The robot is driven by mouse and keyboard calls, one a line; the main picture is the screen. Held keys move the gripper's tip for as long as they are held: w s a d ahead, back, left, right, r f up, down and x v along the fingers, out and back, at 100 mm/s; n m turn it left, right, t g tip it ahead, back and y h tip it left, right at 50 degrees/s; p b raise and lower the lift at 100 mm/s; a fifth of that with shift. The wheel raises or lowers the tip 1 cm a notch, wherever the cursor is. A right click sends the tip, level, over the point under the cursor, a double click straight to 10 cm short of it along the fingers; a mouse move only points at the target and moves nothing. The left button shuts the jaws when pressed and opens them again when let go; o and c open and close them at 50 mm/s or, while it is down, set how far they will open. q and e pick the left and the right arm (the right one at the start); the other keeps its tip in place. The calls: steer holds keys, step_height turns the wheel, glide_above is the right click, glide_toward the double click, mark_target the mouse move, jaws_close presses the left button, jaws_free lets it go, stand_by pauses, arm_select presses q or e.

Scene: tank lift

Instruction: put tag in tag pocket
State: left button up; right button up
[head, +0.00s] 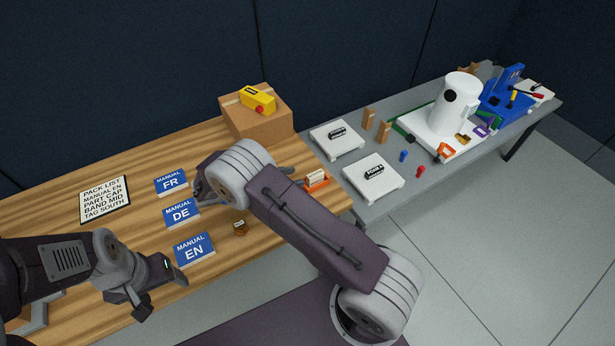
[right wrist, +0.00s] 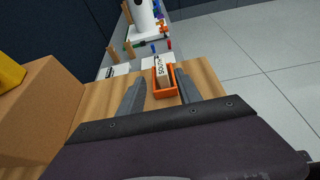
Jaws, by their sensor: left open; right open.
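An orange holder (head: 318,185) sits near the right end of the wooden table. White tags (head: 316,176) stand in it. In the right wrist view the orange holder (right wrist: 174,93) holds a light tag (right wrist: 161,72) whose lettering looks like SOUTH. My right gripper (right wrist: 160,79) is open, with its fingers on either side of the holder in that view and nothing gripped. In the head view its arm hides most of it. My left gripper (head: 162,293) is open and empty above the table's front left part. I cannot tell for certain which thing is the tag pocket.
Blue manuals FR (head: 171,182), DE (head: 181,213) and EN (head: 194,249) and a pack list (head: 105,200) lie on the wooden table. A cardboard box (head: 256,122) bears a yellow object (head: 257,98). The grey table holds white plates and a white tank (head: 455,100).

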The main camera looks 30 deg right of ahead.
steer(key=s+m+g+y, duration=0.1)
steer(key=s+m+y, duration=0.1)
steer(key=s+m+g+y, duration=0.1)
steer(key=s, duration=0.2)
steer(key=s+m+g+y, duration=0.1)
steer(key=s+m+y, duration=0.1)
steer(key=shift+s+r+m+y, duration=0.25)
steer(key=shift+r+m+y, duration=0.05)
steer(key=shift+r, duration=0.1)
steer(key=s+a+r+m+t+y, duration=0.2)
steer(key=s+m+y, duration=0.6)
steer(key=m, duration=0.5)
steer(key=shift+s+a+m+t, duration=0.3)
steer(key=shift+s+t, duration=0.2)
steer(key=shift+s, duration=0.6)
